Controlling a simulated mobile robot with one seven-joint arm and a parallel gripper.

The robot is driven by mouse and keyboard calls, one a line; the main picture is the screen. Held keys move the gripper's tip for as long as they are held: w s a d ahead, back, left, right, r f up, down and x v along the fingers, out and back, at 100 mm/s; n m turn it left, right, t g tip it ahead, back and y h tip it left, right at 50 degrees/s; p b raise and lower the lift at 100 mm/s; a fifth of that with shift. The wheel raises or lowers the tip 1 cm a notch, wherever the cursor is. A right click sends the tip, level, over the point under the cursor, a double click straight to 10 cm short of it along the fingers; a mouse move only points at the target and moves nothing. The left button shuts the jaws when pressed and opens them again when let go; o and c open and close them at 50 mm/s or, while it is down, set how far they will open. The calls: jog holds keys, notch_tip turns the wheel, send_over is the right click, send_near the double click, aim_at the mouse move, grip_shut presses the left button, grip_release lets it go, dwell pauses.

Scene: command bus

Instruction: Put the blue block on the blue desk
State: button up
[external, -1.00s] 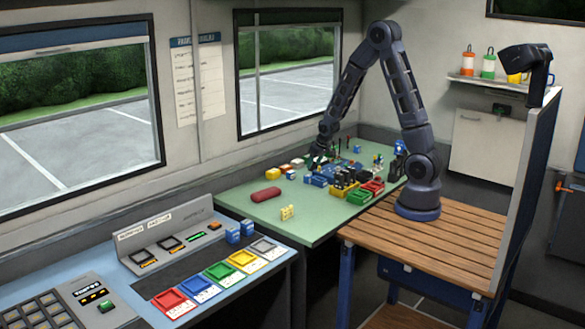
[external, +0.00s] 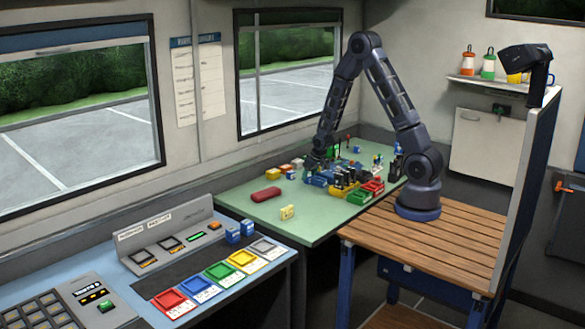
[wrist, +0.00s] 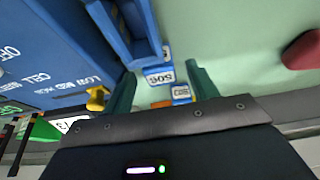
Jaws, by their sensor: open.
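My gripper (external: 313,164) is over the green table, low beside the cluster of blocks and bins. In the wrist view its two dark green fingers (wrist: 160,72) are apart. A small blue block with a white lettered label (wrist: 160,77) shows in the gap between the fingers, and a second labelled blue block (wrist: 181,93) shows close to it. I cannot tell the height of the fingers above them. Another blue block (external: 357,149) is at the back of the table.
Coloured trays (external: 220,272) line the desk's front. A window wall stands behind.

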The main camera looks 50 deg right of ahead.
jog(key=shift+x, duration=0.85)
jog(key=shift+c, duration=0.2)
jog(key=c, duration=1.1)
jog(key=shift+r, duration=0.15)
